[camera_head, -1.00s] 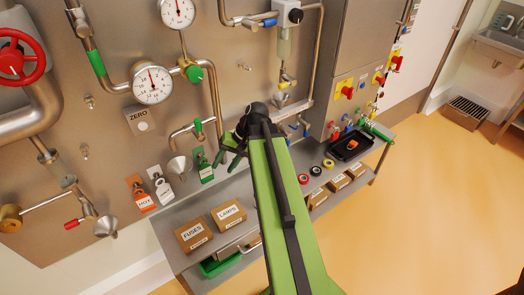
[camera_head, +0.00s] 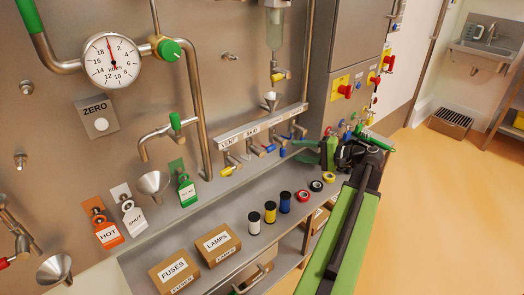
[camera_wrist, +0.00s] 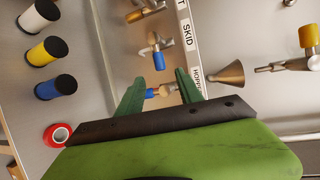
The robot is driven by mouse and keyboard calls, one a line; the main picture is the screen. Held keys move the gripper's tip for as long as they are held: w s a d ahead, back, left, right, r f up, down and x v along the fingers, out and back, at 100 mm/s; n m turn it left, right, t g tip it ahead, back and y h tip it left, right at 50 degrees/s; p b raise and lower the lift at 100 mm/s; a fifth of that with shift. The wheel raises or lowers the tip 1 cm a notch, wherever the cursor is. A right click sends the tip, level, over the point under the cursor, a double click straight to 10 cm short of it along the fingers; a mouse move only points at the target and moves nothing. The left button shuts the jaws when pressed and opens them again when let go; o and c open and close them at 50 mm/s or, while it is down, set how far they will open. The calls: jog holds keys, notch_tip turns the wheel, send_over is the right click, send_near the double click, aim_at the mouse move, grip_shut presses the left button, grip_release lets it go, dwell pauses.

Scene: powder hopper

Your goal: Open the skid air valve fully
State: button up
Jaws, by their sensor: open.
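A row of small air valves sits under a labelled strip (camera_head: 262,127) on the panel. The skid valve (camera_head: 265,149), under the SKID label, has a blue handle. In the wrist view the skid valve (camera_wrist: 156,47) lies beyond my fingertips, toward the top. The hopper valve (camera_wrist: 163,90), under the HOPPER label, shows between my fingers, with a blue handle. My gripper (camera_head: 314,149) is open and empty, right of the skid valve in the head view. In the wrist view its two green fingers (camera_wrist: 159,76) are spread, apart from the skid valve.
The vent valve (camera_head: 227,170) with a yellow handle is left of the skid valve. Spools (camera_head: 270,212) and tape rolls (camera_head: 303,195) stand on the shelf below. A funnel (camera_head: 270,101) hangs above the strip. A gauge (camera_head: 111,60) is at upper left.

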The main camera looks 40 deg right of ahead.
jog(key=b+x, duration=0.2)
jog(key=x, duration=1.2)
jog(key=shift+w+a+b, duration=0.25)
jog(key=shift+b, duration=0.05)
jog(key=shift+c, duration=0.3)
grip_shut()
